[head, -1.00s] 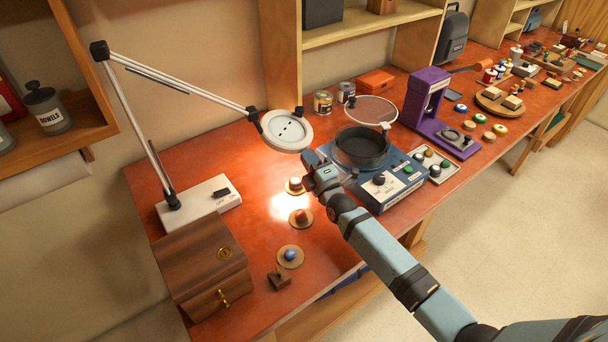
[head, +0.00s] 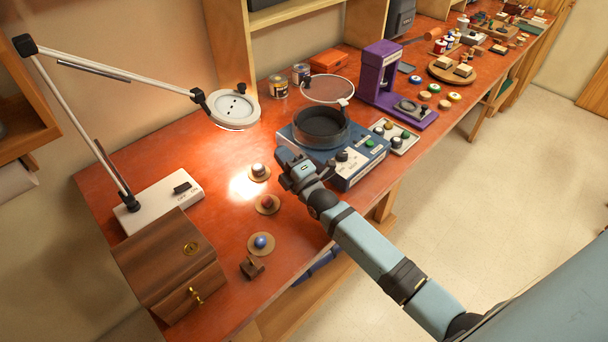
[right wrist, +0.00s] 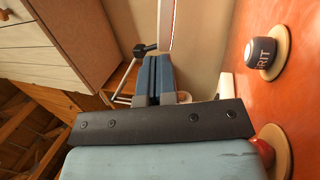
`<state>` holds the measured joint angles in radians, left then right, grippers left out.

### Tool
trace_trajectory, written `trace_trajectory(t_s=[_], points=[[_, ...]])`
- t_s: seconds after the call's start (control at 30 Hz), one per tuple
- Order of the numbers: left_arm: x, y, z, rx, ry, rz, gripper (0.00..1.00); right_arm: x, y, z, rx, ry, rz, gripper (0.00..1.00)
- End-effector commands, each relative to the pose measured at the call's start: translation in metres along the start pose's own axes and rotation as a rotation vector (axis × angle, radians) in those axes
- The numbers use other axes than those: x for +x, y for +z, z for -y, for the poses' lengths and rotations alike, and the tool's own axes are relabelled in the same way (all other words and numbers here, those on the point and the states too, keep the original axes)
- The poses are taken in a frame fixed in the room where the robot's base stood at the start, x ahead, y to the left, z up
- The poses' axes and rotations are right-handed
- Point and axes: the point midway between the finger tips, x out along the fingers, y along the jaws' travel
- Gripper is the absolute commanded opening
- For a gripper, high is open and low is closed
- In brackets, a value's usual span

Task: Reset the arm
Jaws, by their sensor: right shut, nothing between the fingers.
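My right arm reaches in from the lower right of the head view. Its gripper (head: 284,158) is over the bench, beside the front left corner of the blue machine and right of the silver-topped piece on a round base (head: 258,171). In the right wrist view the two blue fingers (right wrist: 156,78) are together, with nothing between them. My left gripper is in neither view.
A red piece (head: 267,203) and a blue piece (head: 261,242) stand on round bases near a wooden box (head: 165,262). The blue machine (head: 365,160) holds a dark bowl. A magnifier lamp (head: 235,107) overhangs the bench. Open floor lies right.

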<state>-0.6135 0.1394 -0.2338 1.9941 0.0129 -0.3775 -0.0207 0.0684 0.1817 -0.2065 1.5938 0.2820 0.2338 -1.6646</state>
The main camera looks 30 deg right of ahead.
Motion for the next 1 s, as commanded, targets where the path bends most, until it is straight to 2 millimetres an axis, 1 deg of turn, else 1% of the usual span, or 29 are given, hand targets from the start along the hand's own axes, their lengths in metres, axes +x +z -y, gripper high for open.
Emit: trace_trajectory(t_s=[0.03,0.1,0.2,0.33,0.4,0.5,0.77,0.87,0.97,1.0], points=[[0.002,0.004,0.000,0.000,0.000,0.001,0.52,-0.015,0.000,-0.001,0.001,-0.001,0.001,0.00],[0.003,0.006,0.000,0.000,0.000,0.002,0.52,-0.031,0.000,-0.007,0.000,-0.001,0.000,0.00],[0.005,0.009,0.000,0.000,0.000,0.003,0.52,-0.052,0.000,-0.013,0.000,-0.002,0.001,0.00],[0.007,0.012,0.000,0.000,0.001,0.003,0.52,-0.074,0.000,-0.020,0.000,-0.001,0.000,0.00],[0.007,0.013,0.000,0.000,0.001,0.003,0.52,-0.082,0.000,-0.023,0.001,0.000,0.000,0.00],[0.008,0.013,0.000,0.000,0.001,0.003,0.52,-0.089,0.000,-0.027,0.000,0.001,0.000,0.00],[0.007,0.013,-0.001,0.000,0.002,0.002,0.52,-0.094,-0.001,-0.028,0.010,-0.009,0.000,0.00],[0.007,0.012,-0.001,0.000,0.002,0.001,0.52,-0.100,-0.005,-0.024,0.073,-0.072,0.002,0.00],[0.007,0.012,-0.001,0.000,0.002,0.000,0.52,-0.117,-0.014,-0.016,0.215,-0.218,0.021,0.00],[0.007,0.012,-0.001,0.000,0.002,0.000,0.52,-0.127,-0.018,-0.011,0.292,-0.295,0.041,0.00]])
